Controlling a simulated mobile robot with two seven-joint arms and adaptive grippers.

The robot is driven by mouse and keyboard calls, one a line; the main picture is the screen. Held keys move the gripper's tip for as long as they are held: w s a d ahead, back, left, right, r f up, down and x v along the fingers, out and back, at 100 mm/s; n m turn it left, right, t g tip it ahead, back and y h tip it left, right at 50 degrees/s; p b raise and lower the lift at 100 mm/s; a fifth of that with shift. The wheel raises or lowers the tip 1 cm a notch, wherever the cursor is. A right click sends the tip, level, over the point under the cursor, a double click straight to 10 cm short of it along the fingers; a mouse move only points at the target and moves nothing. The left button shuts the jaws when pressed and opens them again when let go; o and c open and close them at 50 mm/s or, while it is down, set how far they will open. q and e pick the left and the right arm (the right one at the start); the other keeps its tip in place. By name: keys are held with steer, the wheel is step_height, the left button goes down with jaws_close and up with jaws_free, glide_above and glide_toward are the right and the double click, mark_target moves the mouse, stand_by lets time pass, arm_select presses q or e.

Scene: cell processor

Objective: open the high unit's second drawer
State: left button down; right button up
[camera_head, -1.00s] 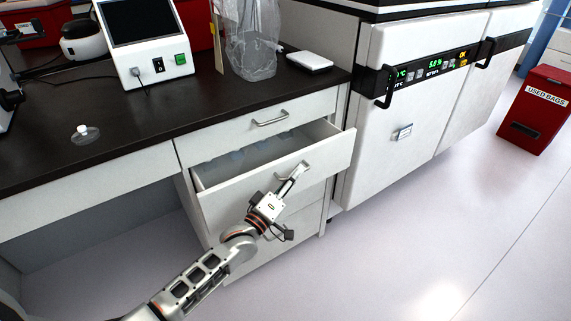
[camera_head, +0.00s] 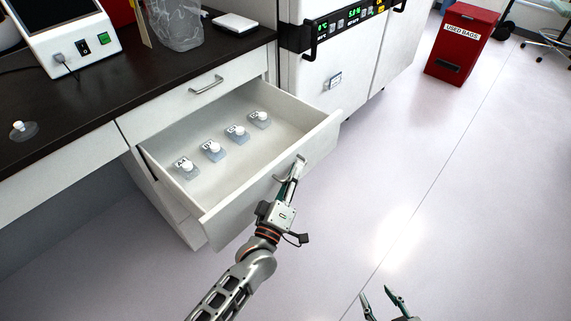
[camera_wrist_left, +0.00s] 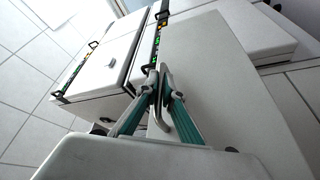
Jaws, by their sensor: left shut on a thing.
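The high unit's second drawer (camera_head: 262,183) is pulled well out below the shut top drawer (camera_head: 178,97). Several small bottles with labels and white caps (camera_head: 213,150) stand in a row inside it. My left gripper (camera_head: 297,166) is shut on the drawer's handle (camera_head: 280,179) at its front panel. In the left wrist view, the fingers (camera_wrist_left: 162,80) are closed around the metal handle (camera_wrist_left: 184,121). My right gripper (camera_head: 385,301) shows at the bottom edge with its fingers apart, empty, over the floor.
A dark counter (camera_head: 60,110) holds a white device with a screen (camera_head: 62,38), a clear bag (camera_head: 176,22) and a small flask (camera_head: 23,130). A white appliance (camera_head: 335,60) stands right of the drawers. A red bin (camera_head: 462,42) is farther right. The floor before the drawer is clear.

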arm_select(q)
steer(key=shift+s+d, duration=0.35)
steer(key=shift+d, duration=0.1)
steer(key=c, duration=2.5)
jaws_free()
steer(key=v, duration=1.2)
steer(key=shift+s, duration=0.1)
